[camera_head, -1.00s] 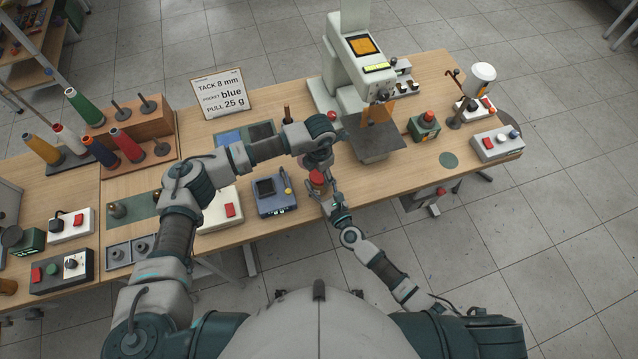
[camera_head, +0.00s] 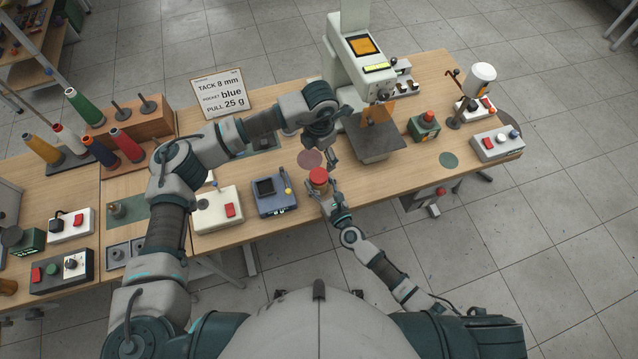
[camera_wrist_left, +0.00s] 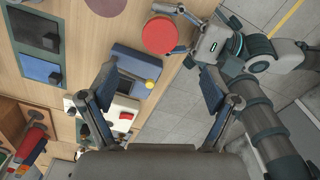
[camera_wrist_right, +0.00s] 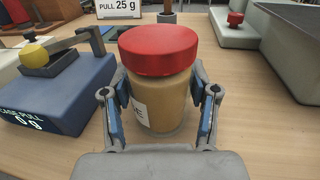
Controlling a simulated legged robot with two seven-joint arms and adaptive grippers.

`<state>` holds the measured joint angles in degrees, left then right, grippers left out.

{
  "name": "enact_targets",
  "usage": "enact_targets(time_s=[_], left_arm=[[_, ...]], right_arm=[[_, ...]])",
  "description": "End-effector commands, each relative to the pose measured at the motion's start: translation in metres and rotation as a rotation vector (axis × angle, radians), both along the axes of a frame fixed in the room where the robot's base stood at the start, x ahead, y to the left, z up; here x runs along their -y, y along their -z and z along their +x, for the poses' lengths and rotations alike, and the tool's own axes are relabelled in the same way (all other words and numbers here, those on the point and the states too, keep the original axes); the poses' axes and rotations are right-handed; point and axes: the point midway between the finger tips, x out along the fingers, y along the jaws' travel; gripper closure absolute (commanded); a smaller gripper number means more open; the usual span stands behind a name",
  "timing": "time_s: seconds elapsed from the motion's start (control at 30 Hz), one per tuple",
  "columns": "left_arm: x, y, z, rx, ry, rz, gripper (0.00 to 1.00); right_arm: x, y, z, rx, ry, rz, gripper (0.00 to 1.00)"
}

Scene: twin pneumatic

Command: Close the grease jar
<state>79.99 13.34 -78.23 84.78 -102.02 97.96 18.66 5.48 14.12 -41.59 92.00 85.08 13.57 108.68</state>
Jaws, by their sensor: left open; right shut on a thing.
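The grease jar (camera_wrist_right: 165,100) is a tan jar with a white label, upright in the right wrist view. Its red lid (camera_wrist_right: 158,50) sits level on top; I cannot tell how tightly. The lid also shows in the head view (camera_head: 318,175) and the left wrist view (camera_wrist_left: 158,36). My right gripper (camera_head: 328,193) is shut on the jar's body, one finger on each side. My left gripper (camera_head: 332,156) is open and empty, beyond the jar in the head view and apart from it. The left wrist view shows its fingers (camera_wrist_left: 158,92) spread wide with nothing between them.
A blue pull gauge box (camera_head: 275,196) stands left of the jar. A round pinkish patch (camera_head: 310,159) lies just behind it. The press machine (camera_head: 352,60) with its grey plate (camera_head: 375,143) stands to the right. The table's front edge is close to the jar.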

Motion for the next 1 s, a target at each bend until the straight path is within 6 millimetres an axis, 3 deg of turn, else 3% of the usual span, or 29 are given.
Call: enact_targets(time_s=[0.17, 0.47, 0.5, 0.57, 0.6, 1.0], left_arm=[[0.0, -0.014, 0.0, 0.0, 0.001, -0.001, 0.12], [0.0, -0.016, 0.0, -0.001, 0.001, -0.001, 0.12], [0.0, -0.016, 0.0, -0.001, 0.001, -0.001, 0.12], [0.0, -0.015, 0.0, -0.001, 0.001, -0.001, 0.12], [0.0, -0.015, 0.0, -0.001, 0.001, -0.001, 0.12], [0.0, -0.015, 0.0, -0.001, 0.001, -0.001, 0.12]], right_arm=[[0.0, 0.0, 0.0, 0.0, 0.0, 0.0, 1.0], [0.0, 0.0, 0.0, 0.0, 0.0, 0.0, 1.0], [0.0, 0.0, 0.0, 0.0, 0.0, 0.0, 0.31], [0.0, 0.0, 0.0, 0.0, 0.0, 0.0, 0.16], [0.0, 0.0, 0.0, 0.0, 0.0, 0.0, 0.11], [0.003, 0.001, -0.006, -0.001, 0.0, 0.0, 0.11]])
